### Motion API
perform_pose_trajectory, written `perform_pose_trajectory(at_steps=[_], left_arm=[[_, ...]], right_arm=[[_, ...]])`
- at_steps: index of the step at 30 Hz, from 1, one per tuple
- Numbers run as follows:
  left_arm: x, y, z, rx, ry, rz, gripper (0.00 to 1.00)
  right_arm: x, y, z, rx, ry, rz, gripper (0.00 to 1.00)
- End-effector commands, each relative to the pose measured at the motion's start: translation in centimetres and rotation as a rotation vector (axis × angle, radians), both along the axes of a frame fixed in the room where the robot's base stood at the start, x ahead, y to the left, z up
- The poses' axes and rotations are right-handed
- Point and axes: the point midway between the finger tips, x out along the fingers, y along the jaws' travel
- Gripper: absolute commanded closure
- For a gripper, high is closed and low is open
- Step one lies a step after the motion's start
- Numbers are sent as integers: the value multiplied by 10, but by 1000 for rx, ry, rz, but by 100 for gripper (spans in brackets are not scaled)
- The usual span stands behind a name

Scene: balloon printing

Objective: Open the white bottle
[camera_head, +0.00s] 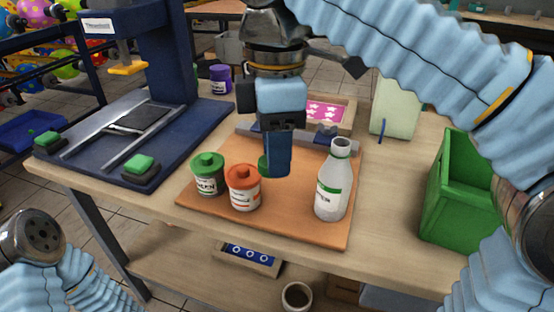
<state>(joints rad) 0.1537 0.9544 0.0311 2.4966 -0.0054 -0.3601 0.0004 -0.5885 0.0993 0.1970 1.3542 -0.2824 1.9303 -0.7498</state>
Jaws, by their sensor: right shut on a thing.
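The white bottle (333,185), with a green-banded label, stands upright on the orange-brown board (290,222), at its right side. Its neck is bare, with no cap on it. My right gripper (277,168) points down over the board, left of the bottle and apart from it. It is shut on a small green cap (263,166), mostly hidden behind the fingers. My left gripper is out of view; only parts of my left arm show at the lower left.
A green-lidded jar (208,175) and an orange-lidded jar (243,188) stand left of the gripper. A dark blue press (150,120) fills the table's left. A green bin (455,195) stands at the right. A pink star-patterned tray (325,112) lies behind.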

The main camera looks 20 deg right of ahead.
Motion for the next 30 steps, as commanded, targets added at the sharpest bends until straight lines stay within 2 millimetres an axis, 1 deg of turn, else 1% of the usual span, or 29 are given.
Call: perform_pose_trajectory(at_steps=[6, 8, 9, 12, 15, 19, 23, 24, 27, 30], left_arm=[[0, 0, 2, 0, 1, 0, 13], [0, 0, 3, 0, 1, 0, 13], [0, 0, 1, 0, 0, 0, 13], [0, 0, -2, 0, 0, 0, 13], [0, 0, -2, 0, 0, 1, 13], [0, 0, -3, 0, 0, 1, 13], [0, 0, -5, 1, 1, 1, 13], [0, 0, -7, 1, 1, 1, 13], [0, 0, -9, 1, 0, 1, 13], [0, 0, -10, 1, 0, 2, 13]], right_arm=[[56, -18, -27, -3, 4, -5, 100], [72, -22, -34, -3, 4, -5, 100], [80, -25, -42, -2, 3, -3, 100], [93, -29, -61, -3, 3, -1, 100], [102, -32, -70, -1, 1, -1, 100], [108, -33, -78, 0, 1, 0, 100], [121, -38, -97, -2, 4, -2, 100], [121, -38, -105, -1, 2, 0, 100], [121, -38, -120, -2, 2, 0, 100], [121, -37, -125, 0, 0, 0, 100]])
